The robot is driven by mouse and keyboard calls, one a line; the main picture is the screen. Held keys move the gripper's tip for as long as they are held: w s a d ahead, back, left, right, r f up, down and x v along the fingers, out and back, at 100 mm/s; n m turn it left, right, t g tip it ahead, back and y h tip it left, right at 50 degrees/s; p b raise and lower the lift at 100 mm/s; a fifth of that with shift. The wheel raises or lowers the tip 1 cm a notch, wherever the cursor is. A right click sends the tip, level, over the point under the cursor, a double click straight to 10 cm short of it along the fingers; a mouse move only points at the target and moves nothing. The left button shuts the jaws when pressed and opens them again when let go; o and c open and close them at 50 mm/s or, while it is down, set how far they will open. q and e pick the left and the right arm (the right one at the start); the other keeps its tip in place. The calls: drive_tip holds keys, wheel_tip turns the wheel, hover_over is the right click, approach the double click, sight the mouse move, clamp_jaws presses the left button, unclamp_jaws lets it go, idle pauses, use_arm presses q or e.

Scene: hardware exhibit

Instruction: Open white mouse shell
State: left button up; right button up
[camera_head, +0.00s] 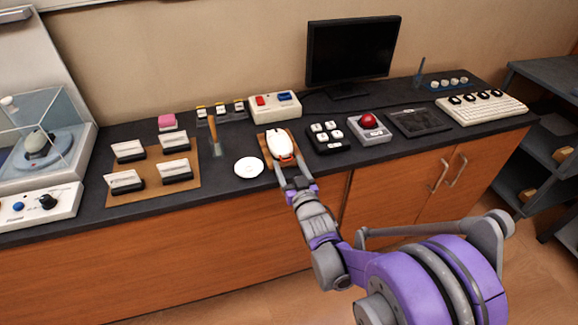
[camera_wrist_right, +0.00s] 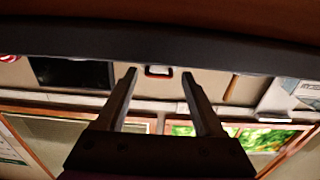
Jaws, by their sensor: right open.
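The white mouse (camera_head: 281,146) sits on a small brown board (camera_head: 263,143) near the front edge of the dark counter. Its shell looks closed, with an orange part at its near end. My right gripper (camera_head: 291,170) reaches in from the front with its two fingers apart, at the near end of the mouse. I cannot tell whether the fingers touch it. The right wrist view is upside down; the fingers (camera_wrist_right: 159,76) are open there, with a small dark and orange-red end, likely the mouse's, between the tips. My left gripper is not in view.
A white disc (camera_head: 249,167) lies left of the mouse, and a black keypad (camera_head: 328,137) stands close on its right. A red-button box (camera_head: 370,129), a two-switch box (camera_head: 275,107) and a monitor (camera_head: 353,52) are nearby. Labelled blocks stand on a board (camera_head: 150,197) at left.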

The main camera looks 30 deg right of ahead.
drive_tip(key=c, duration=1.1)
clamp_jaws()
drive_tip(key=shift+f, duration=0.1)
